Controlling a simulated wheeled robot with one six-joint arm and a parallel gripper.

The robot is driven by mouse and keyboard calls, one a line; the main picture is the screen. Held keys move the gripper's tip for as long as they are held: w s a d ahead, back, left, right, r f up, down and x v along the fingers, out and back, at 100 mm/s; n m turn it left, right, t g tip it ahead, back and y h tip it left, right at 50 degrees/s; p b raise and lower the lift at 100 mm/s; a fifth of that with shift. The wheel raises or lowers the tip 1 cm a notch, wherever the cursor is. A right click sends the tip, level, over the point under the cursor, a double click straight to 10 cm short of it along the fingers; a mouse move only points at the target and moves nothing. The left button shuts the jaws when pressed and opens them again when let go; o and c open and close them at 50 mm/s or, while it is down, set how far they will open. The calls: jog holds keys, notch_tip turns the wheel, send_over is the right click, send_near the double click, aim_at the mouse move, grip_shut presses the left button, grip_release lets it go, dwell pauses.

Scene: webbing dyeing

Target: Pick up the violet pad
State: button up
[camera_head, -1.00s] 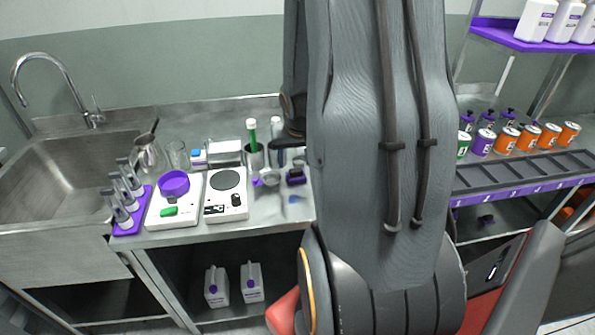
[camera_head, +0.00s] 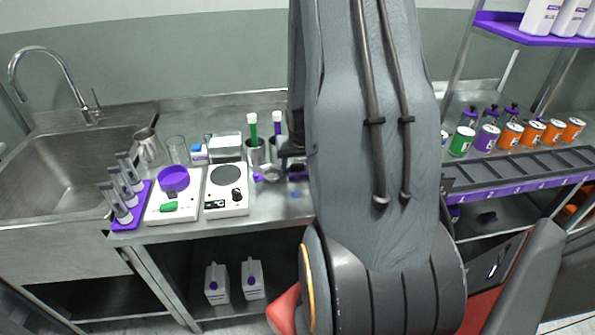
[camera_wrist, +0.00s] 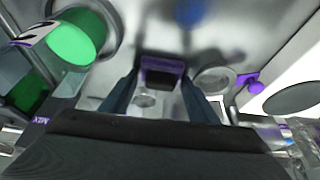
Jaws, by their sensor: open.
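The violet pad (camera_wrist: 162,66) is a small block with a violet edge and a dark face, lying on the steel counter. In the wrist view it sits at the centre, just beyond and between my fingertips. My gripper (camera_wrist: 160,82) is open, with one dark finger on each side and nothing held. In the head view the violet pad (camera_head: 298,172) is partly hidden by my arm, right of the strainer, and my gripper shows only as a dark part above it.
A strainer with a violet handle (camera_head: 268,174) lies left of the pad. A white hotplate (camera_head: 226,200) stands further left. Bare counter lies in front.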

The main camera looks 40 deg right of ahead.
jog(key=c, duration=0.8)
jog(key=shift+r, duration=0.1)
notch_tip(320, 180, up, 12)
jog(key=p, duration=0.8)
notch_tip(320, 180, up, 6)
send_over(297, 164)
jog(key=shift+s, duration=0.1)
